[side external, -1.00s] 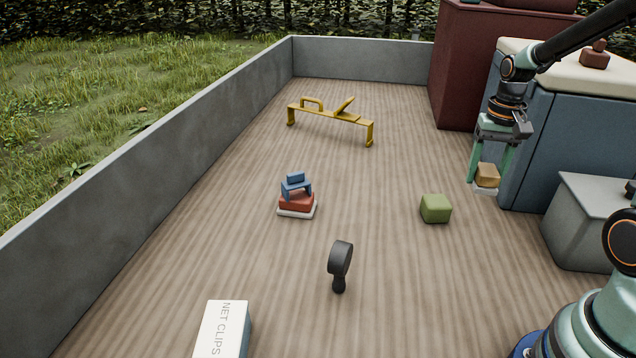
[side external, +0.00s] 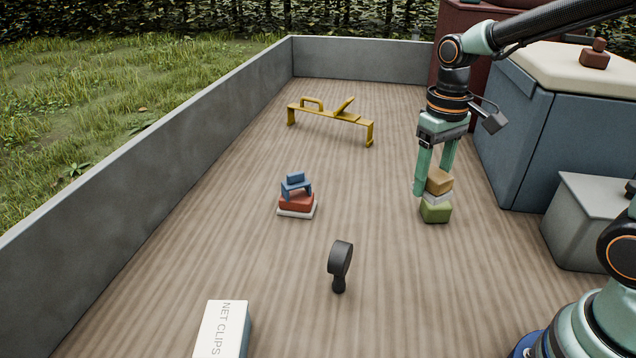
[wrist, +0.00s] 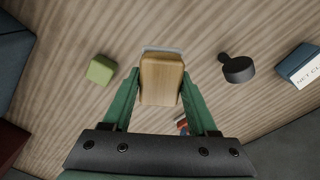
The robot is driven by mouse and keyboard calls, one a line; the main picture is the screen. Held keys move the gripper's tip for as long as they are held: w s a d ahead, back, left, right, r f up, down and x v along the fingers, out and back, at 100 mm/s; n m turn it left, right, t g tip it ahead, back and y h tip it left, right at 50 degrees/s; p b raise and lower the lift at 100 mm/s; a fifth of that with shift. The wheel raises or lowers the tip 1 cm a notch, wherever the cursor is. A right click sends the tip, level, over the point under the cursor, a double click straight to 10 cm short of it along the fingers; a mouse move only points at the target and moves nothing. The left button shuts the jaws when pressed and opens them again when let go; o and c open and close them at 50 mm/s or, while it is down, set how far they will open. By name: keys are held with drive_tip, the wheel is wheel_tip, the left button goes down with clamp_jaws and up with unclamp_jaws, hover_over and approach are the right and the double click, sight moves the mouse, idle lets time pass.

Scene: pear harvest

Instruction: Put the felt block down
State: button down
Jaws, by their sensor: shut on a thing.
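The felt block (side external: 440,182) looks like a tan wooden block with a pale grey-white layer on its underside. My gripper (side external: 432,184) is shut on it, with one green finger on either side. In the wrist view the block (wrist: 161,82) sits between the fingers, and the pale layer shows along its far edge. It appears held above the floor. In the side view it overlaps the top of a green block (side external: 436,214). In the wrist view that green block (wrist: 101,69) lies apart, to the left of the held block.
A black round-headed tool (side external: 340,260), a small stack of blue, red and white pieces (side external: 297,200) and a yellow bench-like object (side external: 330,115) stand on the floor. A net clips box (side external: 222,330) is at the front. Blue (side external: 550,140) and grey boxes (side external: 590,220) line the right.

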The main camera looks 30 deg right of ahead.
drive_tip(key=shift+s+a+n, duration=0.1)
drive_tip(key=shift+a+n, duration=0.2)
drive_tip(key=shift+a, duration=0.35)
drive_tip(key=d+m, duration=0.4)
drive_tip(key=d, duration=0.3)
drive_tip(key=r+m, duration=0.2)
drive_tip(key=m, duration=0.3)
hover_over(465, 235)
wheel_tip(465, 235, down, 20)
drive_tip(key=shift+r, duration=0.1)
drive_tip(key=shift+c, duration=0.9)
unclamp_jaws()
